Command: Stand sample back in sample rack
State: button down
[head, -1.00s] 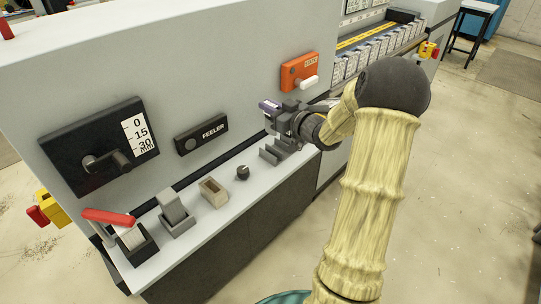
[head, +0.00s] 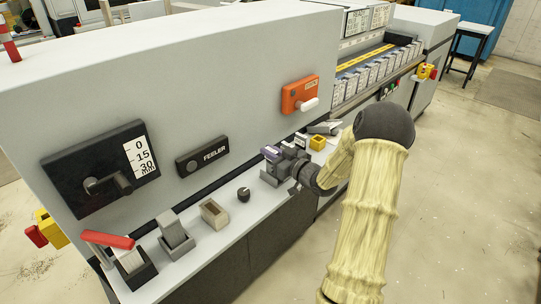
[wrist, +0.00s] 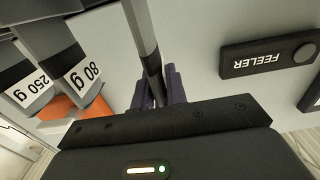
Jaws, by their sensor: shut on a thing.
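My gripper (head: 270,153) is above the right part of the machine's grey ledge. In the wrist view its purple fingers (wrist: 160,88) are shut on a thin sample (wrist: 146,45), seen nearly edge-on, with grey and black bands. Two grey samples with black bands and white labels, 250 g (wrist: 32,82) and 80 g (wrist: 78,75), are left of it in the wrist view, apart from it. A low grey block (head: 269,180), probably the sample rack, shows under my gripper in the head view. My gripper hides most of it, so I cannot tell whether the held sample touches it.
The FEELER panel (head: 202,157) and an orange box with a white handle (head: 300,95) are on the wall behind. A black knob (head: 243,194), an open beige box (head: 214,214) and a red-handled device (head: 108,240) are left along the ledge. A yellow box (head: 318,142) is beyond my gripper.

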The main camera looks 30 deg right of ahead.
jog(key=shift+f, duration=0.7)
jog(key=shift+f, duration=0.1)
jog(key=c, duration=1.4)
grip_release()
jog(key=shift+s+d, duration=0.1)
jog(key=shift+s, duration=0.1)
jog(key=b+v, duration=0.1)
jog(key=v, duration=1)
jog(key=shift+s+b, duration=0.3)
jog(key=shift+s, duration=0.05)
